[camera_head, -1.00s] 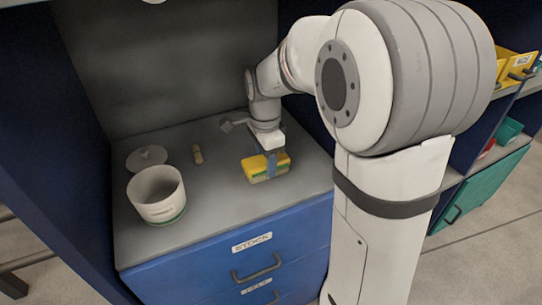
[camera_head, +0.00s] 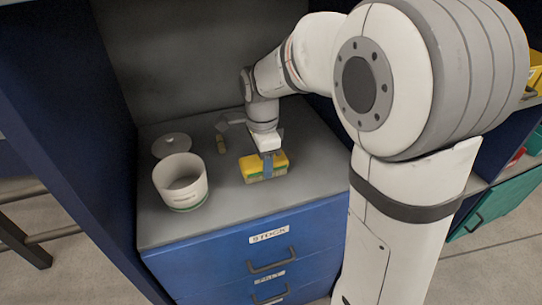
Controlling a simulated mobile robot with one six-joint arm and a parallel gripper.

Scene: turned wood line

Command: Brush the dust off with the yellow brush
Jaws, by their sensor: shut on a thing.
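The yellow brush (camera_head: 251,162) has a yellow body with a paler lower part. It is at the middle right of the grey bench top (camera_head: 222,214). Whether the brush touches the bench top I cannot tell. I cannot make out any dust on the surface.
A white pot (camera_head: 181,183) with a green band stands open at the left. A round lid (camera_head: 172,146) lies behind it. Blue drawers (camera_head: 250,252) are below the front edge. The front bench area is clear.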

